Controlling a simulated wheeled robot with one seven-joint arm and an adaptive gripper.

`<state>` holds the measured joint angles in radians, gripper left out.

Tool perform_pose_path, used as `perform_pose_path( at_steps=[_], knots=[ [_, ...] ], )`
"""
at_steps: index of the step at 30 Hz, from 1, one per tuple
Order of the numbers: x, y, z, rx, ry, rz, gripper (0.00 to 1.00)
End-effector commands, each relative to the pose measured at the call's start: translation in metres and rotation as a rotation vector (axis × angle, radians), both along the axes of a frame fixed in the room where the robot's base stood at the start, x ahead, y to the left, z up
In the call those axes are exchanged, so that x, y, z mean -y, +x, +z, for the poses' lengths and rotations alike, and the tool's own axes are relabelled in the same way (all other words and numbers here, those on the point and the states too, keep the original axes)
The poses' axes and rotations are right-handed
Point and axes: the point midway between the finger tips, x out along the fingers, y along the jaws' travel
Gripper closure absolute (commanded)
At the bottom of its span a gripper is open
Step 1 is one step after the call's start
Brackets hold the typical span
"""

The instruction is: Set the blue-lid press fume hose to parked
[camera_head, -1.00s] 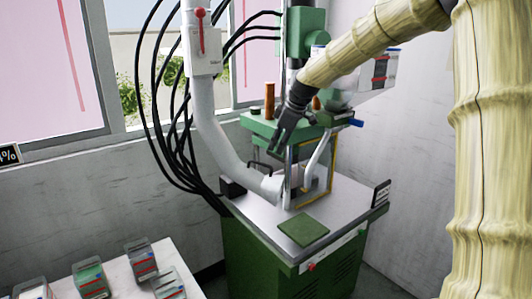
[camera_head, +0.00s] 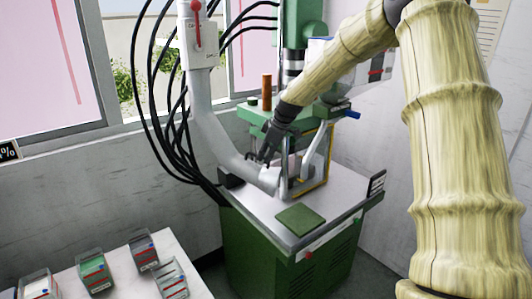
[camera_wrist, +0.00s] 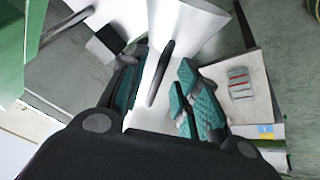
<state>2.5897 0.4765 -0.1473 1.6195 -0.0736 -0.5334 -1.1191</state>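The fume hose (camera_head: 212,140) is a thick white tube. It drops from a white box with a red lever (camera_head: 196,22) and bends right, its nozzle end (camera_head: 268,178) low beside the green press above the worktop. A black handle on the hose shows in the wrist view (camera_wrist: 161,72). My gripper (camera_head: 266,152) is at the hose's lower end; in the wrist view (camera_wrist: 160,92) its teal-padded fingers are apart, with the handle and white hose between them. I see no clear grip on the handle. A blue part (camera_head: 353,115) shows on the press's right side.
The green press (camera_head: 262,114) stands on a green cabinet with a grey worktop (camera_head: 340,200), holding a green pad (camera_head: 300,219). Black cables (camera_head: 165,110) hang behind the hose. Several small bins (camera_head: 92,270) sit on a white table at lower left.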

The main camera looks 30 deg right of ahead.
Motion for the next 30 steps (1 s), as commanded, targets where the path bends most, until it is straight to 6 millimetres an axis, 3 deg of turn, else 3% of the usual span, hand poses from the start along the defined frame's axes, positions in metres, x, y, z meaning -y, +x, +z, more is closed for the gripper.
perform_pose_path(
  at_steps=[13,19,30],
  knots=[
    [-0.0009,0.0031,-0.0063,0.001,0.0,0.0,0.68],
    [-0.0009,0.0031,-0.0062,0.001,0.0,0.0,1.0],
    [-0.0072,0.0056,-0.0064,0.0,-0.001,0.002,1.0]
  ],
)
